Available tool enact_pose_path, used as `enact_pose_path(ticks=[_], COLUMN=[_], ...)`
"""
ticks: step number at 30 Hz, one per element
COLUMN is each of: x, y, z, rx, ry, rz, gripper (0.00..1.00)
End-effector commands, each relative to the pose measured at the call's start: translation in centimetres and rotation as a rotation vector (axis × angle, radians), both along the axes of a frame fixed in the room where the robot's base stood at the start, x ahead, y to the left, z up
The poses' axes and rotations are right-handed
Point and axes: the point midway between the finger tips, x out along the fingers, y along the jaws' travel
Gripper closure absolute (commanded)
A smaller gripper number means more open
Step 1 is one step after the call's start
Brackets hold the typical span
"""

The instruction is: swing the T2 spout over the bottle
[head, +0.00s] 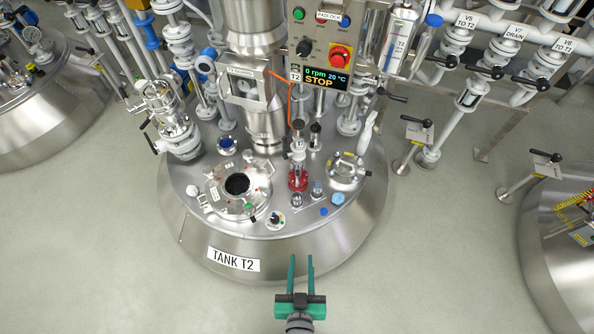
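Tank T2 (233,261) is a round steel vessel in the middle of the head view, its name on a front label. On its lid stands an upright fitting with a red base (298,181) and a pale upper part. I cannot tell for sure whether this fitting carries the spout. Small clear bottle-like pieces stand in front of it, one at its right (317,188) and one nearer me (297,199). Which one is the bottle is unclear. My gripper (301,257) is open and empty, its two green fingers apart, near the tank's front edge.
A round port with a dark opening (237,184) is on the lid's left, a clamped port (346,168) on its right. A control panel (326,50) reading STOP hangs above. Pipes and valves crowd the back. Grey floor (100,250) is clear at front left.

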Motion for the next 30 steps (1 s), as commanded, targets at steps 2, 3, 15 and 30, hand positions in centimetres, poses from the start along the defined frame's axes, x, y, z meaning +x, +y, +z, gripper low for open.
enact_pose_path(ticks=[2,3,15,30], x=[3.1,4.5,19.8,28.1], y=[-0.2,-0.3,-0.5,-0.4], z=[-1.5,-2.4,-6.2,-5.8], rx=[0.001,0.001,0.010,0.012], ry=[0.006,0.014,0.061,0.068], rz=[0.004,0.009,0.108,0.186], gripper=[0.69,0.69,0.69,0.69])
